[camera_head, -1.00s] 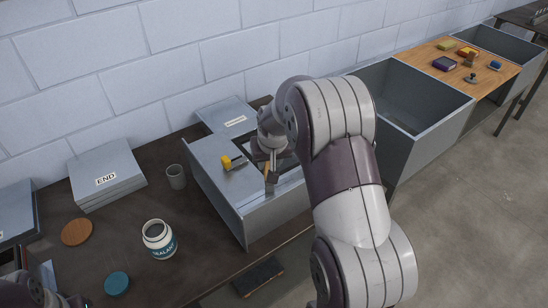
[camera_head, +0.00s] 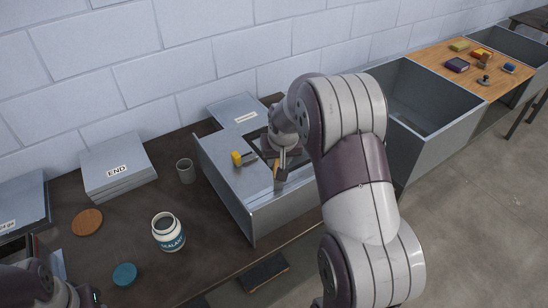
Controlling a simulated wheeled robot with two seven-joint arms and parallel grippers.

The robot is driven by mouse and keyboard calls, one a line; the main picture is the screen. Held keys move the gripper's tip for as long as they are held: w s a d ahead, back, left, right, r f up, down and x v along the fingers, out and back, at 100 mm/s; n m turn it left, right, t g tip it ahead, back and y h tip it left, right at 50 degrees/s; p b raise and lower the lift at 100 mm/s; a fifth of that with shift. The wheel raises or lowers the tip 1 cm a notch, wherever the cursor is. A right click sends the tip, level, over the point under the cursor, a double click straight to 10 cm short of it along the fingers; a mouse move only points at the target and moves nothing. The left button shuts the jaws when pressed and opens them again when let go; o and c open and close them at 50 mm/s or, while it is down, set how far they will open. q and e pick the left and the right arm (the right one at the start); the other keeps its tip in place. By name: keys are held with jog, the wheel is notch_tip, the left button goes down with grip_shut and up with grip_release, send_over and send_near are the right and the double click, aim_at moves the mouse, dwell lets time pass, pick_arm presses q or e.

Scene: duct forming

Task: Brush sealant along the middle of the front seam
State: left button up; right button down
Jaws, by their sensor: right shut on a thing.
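The grey sheet-metal duct (camera_head: 225,178) lies on the dark bench with its front wall facing me. My right gripper (camera_head: 281,163) is over the duct's top near the front edge, shut on a brush (camera_head: 277,169) with a wooden-coloured handle. The dark brush end (camera_head: 280,184) points down close to the front top edge; I cannot tell whether it touches the seam. The right arm hides the duct's right part. The open white sealant jar (camera_head: 168,232) stands left of the duct. Part of my left arm shows at the bottom left, with its jaws out of view.
A yellow-ended tool (camera_head: 238,158) sits on the duct's top. A grey cup (camera_head: 185,171), stacked END plates (camera_head: 117,184), a cork-coloured disc (camera_head: 87,222) and a teal lid (camera_head: 125,275) are on the bench. A larger open duct (camera_head: 440,145) stands at right.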

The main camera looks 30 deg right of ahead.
jog(key=shift+w+d, duration=0.1)
jog(key=shift+d, duration=0.75)
jog(key=shift+d+f, duration=0.15)
jog(key=shift+d, duration=1.3)
jog(key=shift+w+d, duration=0.2)
jog(key=shift+d, duration=1.55)
